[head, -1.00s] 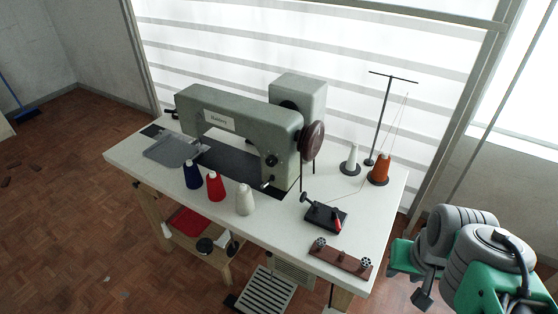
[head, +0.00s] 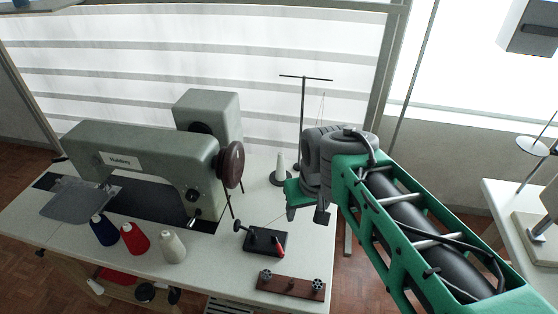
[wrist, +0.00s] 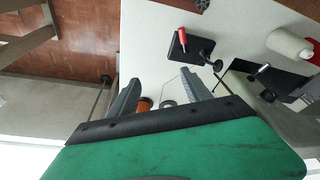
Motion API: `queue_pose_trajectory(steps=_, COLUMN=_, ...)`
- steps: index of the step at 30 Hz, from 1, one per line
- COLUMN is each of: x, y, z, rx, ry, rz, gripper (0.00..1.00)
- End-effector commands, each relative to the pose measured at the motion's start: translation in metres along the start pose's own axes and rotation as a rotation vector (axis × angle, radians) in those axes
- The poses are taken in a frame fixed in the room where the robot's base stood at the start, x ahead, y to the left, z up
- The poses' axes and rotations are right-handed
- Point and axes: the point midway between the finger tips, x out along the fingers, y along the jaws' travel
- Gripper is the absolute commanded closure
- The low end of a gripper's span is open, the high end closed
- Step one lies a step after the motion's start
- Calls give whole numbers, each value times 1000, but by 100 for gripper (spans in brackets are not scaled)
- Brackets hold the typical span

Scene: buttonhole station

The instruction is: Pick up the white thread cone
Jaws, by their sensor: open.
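A white thread cone (head: 173,247) stands upright on the white table at the right end of a front row, beside a red cone (head: 133,239) and a dark blue cone (head: 104,230). It also shows at the upper right of the wrist view (wrist: 288,42). A second pale cone (head: 279,168) stands on a dark base at the thread stand. My gripper (head: 307,213) is open and empty above the table's right side, well to the right of the front white cone. In the wrist view its fingers (wrist: 160,78) point toward the table, apart from that cone.
The grey sewing machine (head: 150,165) stands behind the front cones. A black fixture with a red-handled piece (head: 262,241) lies between the white cone and my gripper. A brown block (head: 291,285) is at the front edge. The thread stand (head: 303,120) rises behind my gripper.

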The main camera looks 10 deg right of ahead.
Motion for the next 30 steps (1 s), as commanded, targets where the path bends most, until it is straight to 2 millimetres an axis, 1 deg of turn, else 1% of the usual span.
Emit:
queue_pose_trajectory(steps=1, x=-4, y=1, z=-26, rx=-18, ry=-14, rz=-4, gripper=43)
queue_pose_trajectory(steps=2, x=-4, y=1, z=-43, rx=-34, ry=-19, rz=-8, gripper=43)
queue_pose_trajectory(steps=3, x=-4, y=2, z=-65, rx=-55, ry=-28, rz=-12, gripper=43)
queue_pose_trajectory(steps=5, x=1, y=4, z=-98, rx=-86, ry=-38, rz=-18, gripper=43)
queue_pose_trajectory(steps=6, x=6, y=5, z=-119, rx=-105, ry=-44, rz=-23, gripper=43)
queue_pose_trajectory(steps=7, x=11, y=6, z=-134, rx=-122, ry=-50, rz=-27, gripper=43)
queue_pose_trajectory(steps=8, x=17, y=7, z=-148, rx=-136, ry=-56, rz=-30, gripper=43)
queue_pose_trajectory(steps=9, x=26, y=9, z=-167, rx=-156, ry=-62, rz=-34, gripper=43)
queue_pose_trajectory(steps=11, x=42, y=12, z=-194, rx=-185, ry=-73, rz=-41, gripper=43)
queue_pose_trajectory(steps=12, x=55, y=14, z=-210, rx=-205, ry=-81, rz=-46, gripper=43)
queue_pose_trajectory(steps=14, x=75, y=18, z=-231, rx=-234, ry=-88, rz=-52, gripper=43)
queue_pose_trajectory(steps=15, x=88, y=20, z=-243, rx=-251, ry=-94, rz=-56, gripper=43)
queue_pose_trajectory(steps=18, x=119, y=24, z=-264, rx=-290, ry=-104, rz=-66, gripper=43)
queue_pose_trajectory(steps=21, x=140, y=27, z=-275, rx=-313, ry=-109, rz=-71, gripper=43)
queue_pose_trajectory(steps=25, x=155, y=28, z=-278, rx=-327, ry=-113, rz=-74, gripper=43)
queue_pose_trajectory(steps=30, x=177, y=26, z=-275, rx=-327, ry=-113, rz=-74, gripper=43)
